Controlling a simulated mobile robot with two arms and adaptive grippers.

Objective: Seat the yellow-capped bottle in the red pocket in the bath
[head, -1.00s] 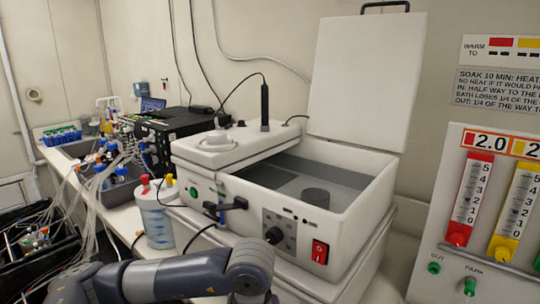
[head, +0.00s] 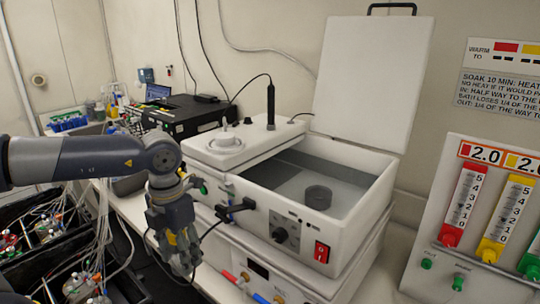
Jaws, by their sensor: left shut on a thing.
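My left gripper (head: 180,262) hangs pointing down in front of the left side of the white bath (head: 345,222). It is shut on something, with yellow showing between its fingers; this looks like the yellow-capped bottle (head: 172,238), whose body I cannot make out. The bath stands open, its white lid (head: 368,85) raised behind it. A dark grey round holder (head: 318,197) sits inside toward the front right. I cannot see any red on it, so I cannot tell which pocket is the red one. My right gripper is not in view.
A black cable with a clamp (head: 236,208) sticks out from the bath's left front. A dark probe (head: 270,105) stands at its back left. A panel with red and yellow scales (head: 478,210) is at right. Tubing and black trays (head: 45,235) fill the lower left.

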